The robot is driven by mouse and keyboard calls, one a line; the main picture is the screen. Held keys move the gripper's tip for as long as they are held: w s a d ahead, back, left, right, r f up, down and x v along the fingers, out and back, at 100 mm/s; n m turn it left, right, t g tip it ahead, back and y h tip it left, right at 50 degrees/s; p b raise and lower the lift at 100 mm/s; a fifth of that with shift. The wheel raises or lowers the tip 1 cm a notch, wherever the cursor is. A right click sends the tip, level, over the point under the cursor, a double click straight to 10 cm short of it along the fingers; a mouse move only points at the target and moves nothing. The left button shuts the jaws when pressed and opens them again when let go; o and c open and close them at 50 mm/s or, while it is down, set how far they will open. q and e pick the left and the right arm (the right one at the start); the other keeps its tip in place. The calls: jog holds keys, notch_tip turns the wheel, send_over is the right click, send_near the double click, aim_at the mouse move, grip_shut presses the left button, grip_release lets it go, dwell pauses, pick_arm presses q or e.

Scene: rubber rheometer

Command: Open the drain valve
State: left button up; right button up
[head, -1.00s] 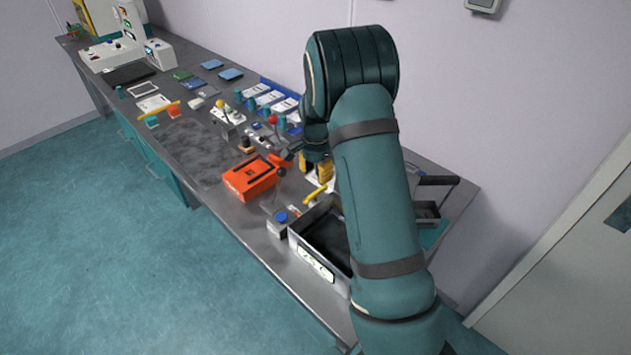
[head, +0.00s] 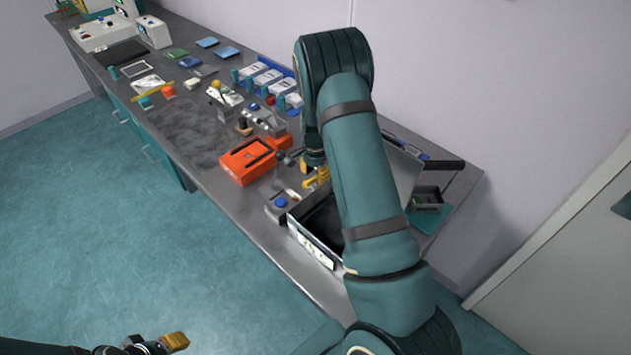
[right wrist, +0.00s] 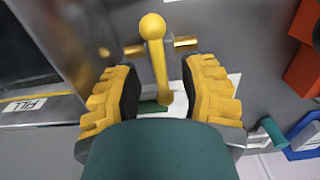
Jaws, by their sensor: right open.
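The drain valve shows in the right wrist view as a yellow lever (right wrist: 158,65) with a round yellow knob (right wrist: 152,26) at its end. Brass fittings (right wrist: 187,42) show on both sides of the lever. My right gripper (right wrist: 160,80) is open, with one yellow finger on each side of the lever and gaps between. In the head view my right gripper (head: 316,180) is partly hidden behind my right arm. My left gripper (head: 176,342) shows at the lower left edge, away from the bench; its jaws are unclear.
An open metal tank (head: 312,246) stands close to my right arm; its "FILL" label (right wrist: 25,105) shows in the wrist view. An orange box (head: 248,163) lies left of the gripper. Blue-and-white trays (head: 268,76) stand behind. The bare bench (head: 190,130) is clear farther left.

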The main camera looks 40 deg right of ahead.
aim_at(315, 176)
jog(key=shift+f, duration=1.65)
grip_shut()
